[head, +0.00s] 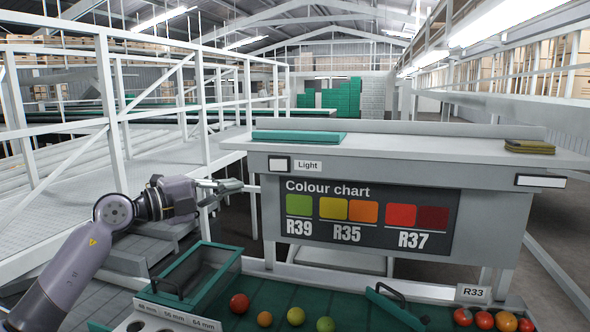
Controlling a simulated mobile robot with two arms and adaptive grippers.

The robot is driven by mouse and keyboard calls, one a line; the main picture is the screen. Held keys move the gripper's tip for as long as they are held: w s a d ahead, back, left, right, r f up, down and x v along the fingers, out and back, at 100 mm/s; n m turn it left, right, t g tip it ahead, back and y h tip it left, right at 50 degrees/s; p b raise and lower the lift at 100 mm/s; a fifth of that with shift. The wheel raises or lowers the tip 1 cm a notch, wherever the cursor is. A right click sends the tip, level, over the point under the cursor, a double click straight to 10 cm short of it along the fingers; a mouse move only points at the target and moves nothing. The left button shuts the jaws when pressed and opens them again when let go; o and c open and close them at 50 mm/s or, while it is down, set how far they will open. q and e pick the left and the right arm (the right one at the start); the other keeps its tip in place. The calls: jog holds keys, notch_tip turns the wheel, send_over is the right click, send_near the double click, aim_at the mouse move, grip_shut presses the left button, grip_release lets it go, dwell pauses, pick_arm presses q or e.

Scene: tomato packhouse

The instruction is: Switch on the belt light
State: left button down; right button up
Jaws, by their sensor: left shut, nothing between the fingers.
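The light switch (279,164) is a white rocker in a dark frame on the front edge of the grey bench, beside a label (308,166) reading "Light". My left gripper (238,186) is shut and empty, to the left of the switch and slightly lower, pointing right. A gap shows between its fingertips and the switch in the picture. The green belt (345,316) runs below, with several tomatoes on it. Whether the belt light is lit cannot be told. My right gripper is not in view.
A colour chart (366,246) hangs under the switch. A second white plate (540,181) sits at the bench's right end. A green-rimmed bin (196,246) stands below my left arm. White railings (106,100) rise at the left. A sign (474,292) reads R33.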

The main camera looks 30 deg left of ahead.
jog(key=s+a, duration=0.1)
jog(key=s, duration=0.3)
pick_arm(q)
jog(key=p, duration=0.6)
send_near(284, 168)
jog(key=d, duration=0.3)
jog(key=w+p, duration=0.1)
jog(key=w, duration=0.1)
jog(key=w+a+p, duration=0.1)
jog(key=w, duration=0.1)
jog(key=shift+w, duration=0.2)
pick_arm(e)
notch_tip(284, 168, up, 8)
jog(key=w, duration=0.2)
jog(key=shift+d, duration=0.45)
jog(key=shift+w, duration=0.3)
